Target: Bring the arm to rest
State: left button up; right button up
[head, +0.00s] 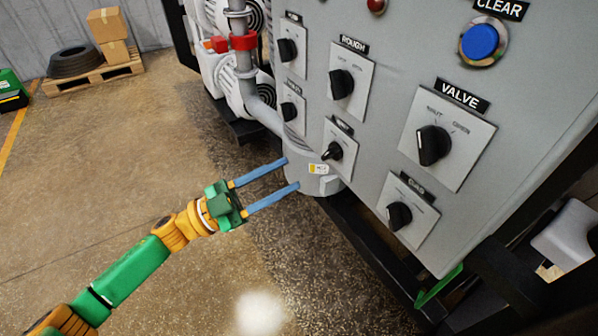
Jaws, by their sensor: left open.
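My left arm, green and orange, comes in from the lower left. Its left gripper (291,173) has two blue fingers spread apart with nothing between them. The fingertips are in front of a grey cylindrical part (318,184) below the control panel; I cannot tell whether they touch it. My right gripper is not seen.
The grey control panel (390,95) carries several black knobs, including the VALVE knob (433,145), and a blue CLEAR button (479,41). A grey pipe with a red clamp (243,42) stands left of it. A pallet (94,76) with boxes and a tire is far left. Floor between is clear.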

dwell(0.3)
pick_arm(q)
jog(key=w+a+f+n+t+y, duration=0.2)
jog(key=f+n+y, duration=0.1)
jog(key=f, duration=0.2)
jog(key=w+a+f+n+t+y+p, duration=0.1)
jog(key=w+a+f+n+t+y, duration=0.15)
jog(key=f+n+y, duration=0.2)
jog(key=w+a+f+n+t+y, duration=0.2)
jog(key=f+n+y, duration=0.1)
jog(key=f, duration=0.3)
jog(key=s+a+f+n+g+y, duration=0.1)
jog(key=s+a+f+n+y, duration=0.15)
jog(key=f, duration=0.55)
jog(key=s+a+f+n+g+y, duration=0.1)
jog(key=s+a+f+g+y, duration=0.2)
jog(key=f, duration=0.6)
jog(key=s+a+f+n+g+y+p, duration=0.1)
jog(key=s+a+f+n+g+y, duration=0.2)
jog(key=s+f, duration=1)
jog(key=s+d+f+g, duration=0.1)
jog(key=s+g, duration=0.1)
jog(key=s, duration=0.5)
jog(key=s+d+f+g, duration=0.1)
jog(key=s+g, duration=0.2)
jog(key=s, duration=0.4)
jog(key=s+d+f+g+y, duration=0.1)
jog(key=s+f+g, duration=0.1)
jog(key=s, duration=0.5)
jog(key=shift+s, duration=0.3)
